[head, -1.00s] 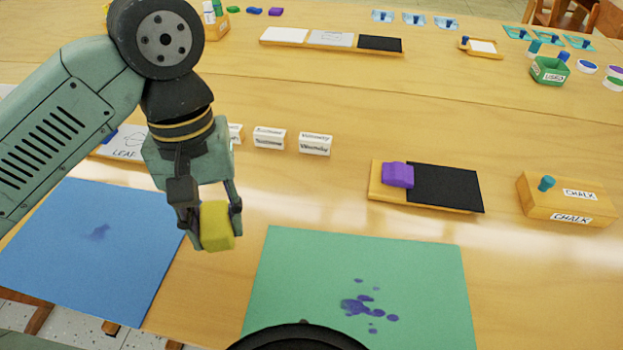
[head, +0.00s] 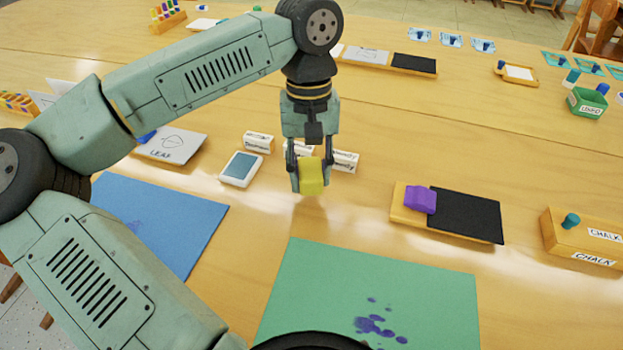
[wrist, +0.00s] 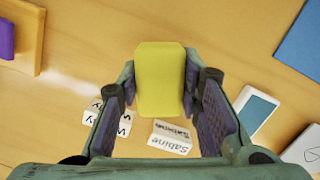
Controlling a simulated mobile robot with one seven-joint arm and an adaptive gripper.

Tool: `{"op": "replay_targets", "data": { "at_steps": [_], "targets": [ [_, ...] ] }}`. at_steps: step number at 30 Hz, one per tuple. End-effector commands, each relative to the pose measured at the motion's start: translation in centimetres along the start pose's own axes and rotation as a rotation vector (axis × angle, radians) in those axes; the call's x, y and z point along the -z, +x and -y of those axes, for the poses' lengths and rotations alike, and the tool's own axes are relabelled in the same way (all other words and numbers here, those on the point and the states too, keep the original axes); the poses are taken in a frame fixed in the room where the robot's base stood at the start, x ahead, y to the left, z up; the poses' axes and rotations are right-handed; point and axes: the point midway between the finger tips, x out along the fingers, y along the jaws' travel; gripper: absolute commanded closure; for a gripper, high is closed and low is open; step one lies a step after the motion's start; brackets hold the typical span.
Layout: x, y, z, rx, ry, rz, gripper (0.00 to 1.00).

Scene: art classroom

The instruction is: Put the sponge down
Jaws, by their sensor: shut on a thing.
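The yellow sponge (head: 312,178) is between the fingers of my gripper (head: 309,174), which is shut on it. In the head view it appears in front of the white name blocks, over the table. In the wrist view the sponge (wrist: 160,80) sits upright between both fingers of my gripper (wrist: 160,95), with bare wood around its far end. I cannot tell exactly how high it is above the table (head: 345,215).
White lettered blocks (head: 258,142) stand close behind and beside my gripper. A small white device with a blue-grey face (head: 241,168) lies to the left. A wooden tray with a purple block (head: 420,199) and black panel is right. Blue (head: 190,215) and green (head: 380,275) sheets lie nearer.

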Motion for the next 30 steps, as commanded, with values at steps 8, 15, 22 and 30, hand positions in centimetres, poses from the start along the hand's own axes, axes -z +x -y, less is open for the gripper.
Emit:
{"op": "replay_targets", "data": {
  "at_steps": [8, 15, 22, 30],
  "targets": [
    [0.7, 3.2, -0.2, 0.000, 0.001, -0.001, 0.98],
    [0.7, 3.5, -0.2, 0.000, 0.001, -0.001, 0.98],
    [0.8, 4.0, -0.2, -0.001, 0.001, -0.002, 0.67],
    [0.8, 4.0, -0.2, 0.000, 0.001, -0.001, 0.49]
  ]
}}
